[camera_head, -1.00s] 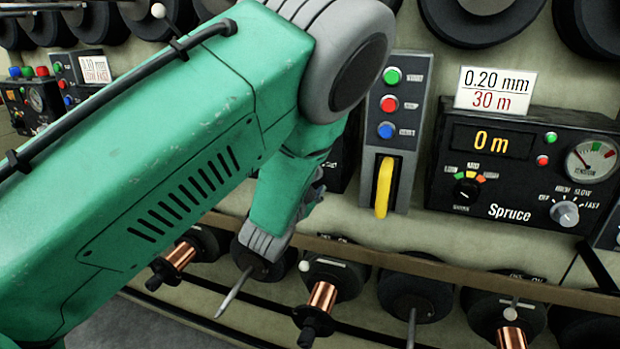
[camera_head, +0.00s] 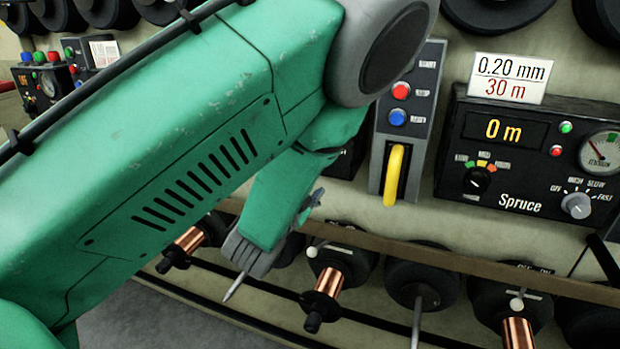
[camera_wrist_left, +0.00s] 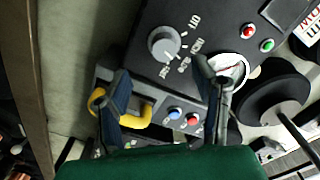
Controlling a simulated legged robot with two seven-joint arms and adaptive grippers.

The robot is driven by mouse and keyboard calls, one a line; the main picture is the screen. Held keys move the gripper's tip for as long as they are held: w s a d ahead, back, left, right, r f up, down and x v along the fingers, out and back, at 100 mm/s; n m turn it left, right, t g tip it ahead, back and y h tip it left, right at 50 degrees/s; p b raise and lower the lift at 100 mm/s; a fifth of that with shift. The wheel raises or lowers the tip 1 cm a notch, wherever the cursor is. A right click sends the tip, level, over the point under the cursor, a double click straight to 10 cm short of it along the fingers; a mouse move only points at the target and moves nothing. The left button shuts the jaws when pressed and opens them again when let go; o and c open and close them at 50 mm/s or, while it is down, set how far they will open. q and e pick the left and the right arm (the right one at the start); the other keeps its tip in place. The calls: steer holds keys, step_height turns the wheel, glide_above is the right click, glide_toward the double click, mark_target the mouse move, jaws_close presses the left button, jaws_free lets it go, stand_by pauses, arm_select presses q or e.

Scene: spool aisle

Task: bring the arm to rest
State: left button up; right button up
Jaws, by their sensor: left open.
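My left arm (camera_head: 190,170), a green arm with a grey round joint, crosses the head view from the left edge. It bends at the joint, and its lower link hangs down in front of the spool row. My left gripper (camera_wrist_left: 165,85) is open and empty in the left wrist view, its two dark fingers apart. The control panels lie beyond the fingers; nothing shows between them being held. In the head view only a small part of a finger shows beside the lower link; the rest is hidden. My right gripper is not in view.
A black Spruce control box (camera_head: 530,155) is at the right. A panel with buttons and a yellow lever (camera_head: 394,175) is left of it. A brown rail (camera_head: 440,258) runs above several spindles, some with copper spools (camera_head: 328,282). Bare grey floor (camera_head: 150,320) lies below.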

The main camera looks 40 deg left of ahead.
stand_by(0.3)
arm_select(q)
steer(key=s+d+f+n+g+h+p, duration=0.1)
steer(key=s+f+n+g+p, duration=0.1)
steer(key=s+f+g, duration=0.35)
steer(key=s+f+n+g+p, duration=0.25)
steer(key=s+f, duration=0.35)
steer(key=f, duration=0.4)
steer(key=s+d+f+g+h+p, duration=0.1)
steer(key=s+d+f+g, duration=0.1)
steer(key=s, duration=0.5)
steer(key=s+d+f+n+g+h+p, duration=0.1)
steer(key=s+d+f+g, duration=0.1)
steer(key=s, duration=0.4)
steer(key=s+d+f+n+g+h+p, duration=0.1)
steer(key=s+d+f+g, duration=0.1)
steer(key=s+f+g, duration=0.2)
steer(key=s+g, duration=0.1)
steer(key=s, duration=0.2)
steer(key=shift+s, duration=0.3)
steer(key=shift+w+d+f+n, duration=0.1)
steer(key=shift+n, duration=0.15)
